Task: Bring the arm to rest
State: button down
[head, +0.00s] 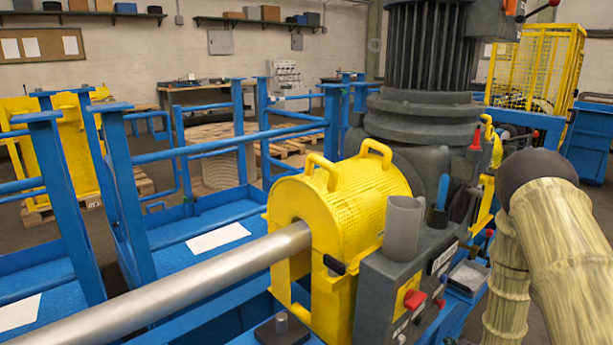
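My gripper is not in view. Pale, ridged links of my arm, with a dark rounded joint, fill the right edge of the head view. The arm bends at this joint, and both links run down out of the picture. The end of the arm is hidden, so I cannot tell whether it holds anything. The links stand in front of the machine's right side; I cannot tell how close they are.
A yellow guard (335,205) surrounds a steel shaft (190,280). A large dark motor (428,50) stands behind it. A grey control box (385,295) with a red switch (414,299) is in front. Blue railings (240,130) stand left.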

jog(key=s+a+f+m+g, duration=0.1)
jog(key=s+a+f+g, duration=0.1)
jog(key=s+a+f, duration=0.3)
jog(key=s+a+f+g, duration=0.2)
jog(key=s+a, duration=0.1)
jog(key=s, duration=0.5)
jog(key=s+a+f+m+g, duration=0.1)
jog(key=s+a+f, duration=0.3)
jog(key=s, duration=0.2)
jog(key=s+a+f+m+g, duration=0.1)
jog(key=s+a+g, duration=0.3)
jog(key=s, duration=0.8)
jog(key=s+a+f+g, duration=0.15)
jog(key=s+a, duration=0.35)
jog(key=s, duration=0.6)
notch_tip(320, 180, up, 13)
jog(key=p, duration=1.2)
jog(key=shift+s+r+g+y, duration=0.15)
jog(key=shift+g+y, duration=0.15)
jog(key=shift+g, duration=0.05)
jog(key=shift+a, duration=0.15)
